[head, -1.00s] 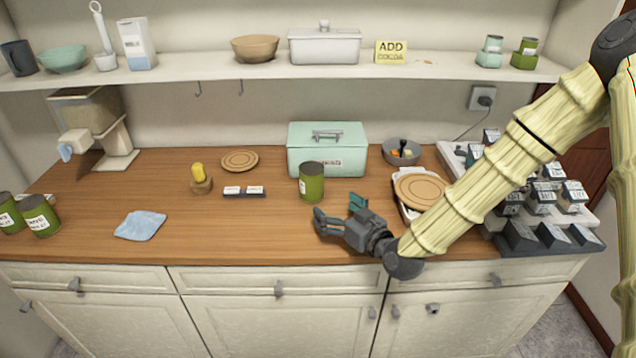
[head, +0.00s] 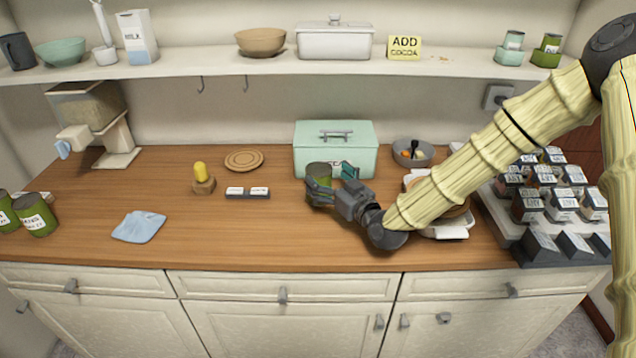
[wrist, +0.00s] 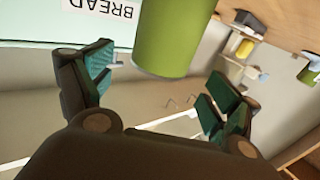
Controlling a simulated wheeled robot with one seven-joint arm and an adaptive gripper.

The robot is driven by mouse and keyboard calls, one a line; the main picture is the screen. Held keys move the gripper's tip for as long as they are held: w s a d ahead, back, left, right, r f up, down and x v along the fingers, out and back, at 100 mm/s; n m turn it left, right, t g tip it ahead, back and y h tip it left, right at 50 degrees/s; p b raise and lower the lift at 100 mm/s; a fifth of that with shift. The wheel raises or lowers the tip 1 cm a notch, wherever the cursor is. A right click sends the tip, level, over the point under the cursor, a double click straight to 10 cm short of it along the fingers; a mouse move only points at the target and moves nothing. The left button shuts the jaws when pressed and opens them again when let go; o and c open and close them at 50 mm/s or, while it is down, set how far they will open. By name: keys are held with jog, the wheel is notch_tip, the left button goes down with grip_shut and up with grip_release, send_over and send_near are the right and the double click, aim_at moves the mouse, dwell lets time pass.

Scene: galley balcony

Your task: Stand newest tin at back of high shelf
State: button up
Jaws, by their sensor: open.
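A green tin (head: 319,184) stands upright on the wooden counter in front of the mint bread box (head: 335,150). My gripper (head: 333,182) is open, with its fingers at either side of the tin in the head view. In the wrist view, the green tin (wrist: 175,38) shows beyond and between the spread fingers (wrist: 155,88). I cannot tell whether either finger touches it. Two more green tins, the nearer one (head: 37,214) with a white label, stand at the counter's left end.
The shelf also holds a wooden bowl (head: 260,41), a white lidded container (head: 335,40), a yellow ADD COCOA sign (head: 404,47) and a milk carton (head: 137,36). A rack of labelled jars (head: 545,190) stands on the right. The counter's front middle is clear.

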aim_at(312, 164)
jog(key=shift+f+p+x, duration=0.15)
jog(key=shift+p+x, duration=0.25)
jog(key=shift+x, duration=0.75)
jog(key=shift+f+p+x, duration=0.1)
jog(key=shift+p+x, duration=0.25)
jog(key=shift+x, duration=0.85)
jog(key=shift+d, duration=0.1)
jog(key=shift+w, duration=0.1)
jog(key=c, duration=1.6)
jog(key=shift+o, duration=0.2)
jog(key=shift+r, duration=0.1)
